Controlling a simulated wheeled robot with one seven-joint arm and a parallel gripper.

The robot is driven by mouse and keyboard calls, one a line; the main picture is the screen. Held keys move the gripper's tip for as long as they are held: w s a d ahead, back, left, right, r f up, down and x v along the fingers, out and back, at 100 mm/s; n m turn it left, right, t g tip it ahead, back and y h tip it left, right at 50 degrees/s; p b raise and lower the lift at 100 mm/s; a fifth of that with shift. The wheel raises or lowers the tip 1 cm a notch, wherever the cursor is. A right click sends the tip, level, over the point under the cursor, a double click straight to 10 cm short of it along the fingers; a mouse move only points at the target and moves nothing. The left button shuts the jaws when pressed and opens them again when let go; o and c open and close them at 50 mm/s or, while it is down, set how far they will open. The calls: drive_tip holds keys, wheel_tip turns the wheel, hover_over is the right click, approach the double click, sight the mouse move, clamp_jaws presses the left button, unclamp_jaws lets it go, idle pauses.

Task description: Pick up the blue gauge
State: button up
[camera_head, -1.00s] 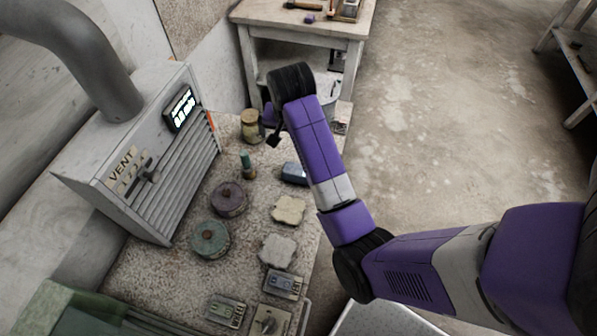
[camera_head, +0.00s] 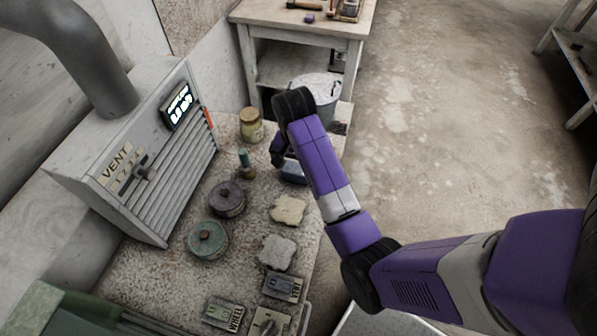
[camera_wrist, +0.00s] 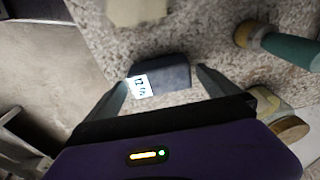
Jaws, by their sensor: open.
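The blue gauge (camera_head: 292,172) is a dark blue box lying on the speckled bench, partly hidden by my arm in the head view. In the wrist view the gauge (camera_wrist: 163,80) shows a small lit white display at its left end. My gripper (camera_wrist: 162,84) is open, with one finger on each side of the gauge in that view. The fingers look apart from it, and I cannot tell how far above the bench they are. In the head view my gripper (camera_head: 279,160) is just over the gauge, its fingers mostly hidden.
A green-handled tool (camera_head: 246,163) stands left of the gauge, and a yellowish jar (camera_head: 251,125) stands behind. Purple (camera_head: 227,198) and green (camera_head: 208,240) round tins and pale plaster pieces (camera_head: 288,209) lie nearer. The vent box (camera_head: 150,160) bounds the left; the bench's right edge is close.

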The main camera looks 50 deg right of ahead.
drive_tip(key=shift+f, duration=0.7)
drive_tip(key=c, duration=1.6)
drive_tip(key=shift+r, duration=0.1)
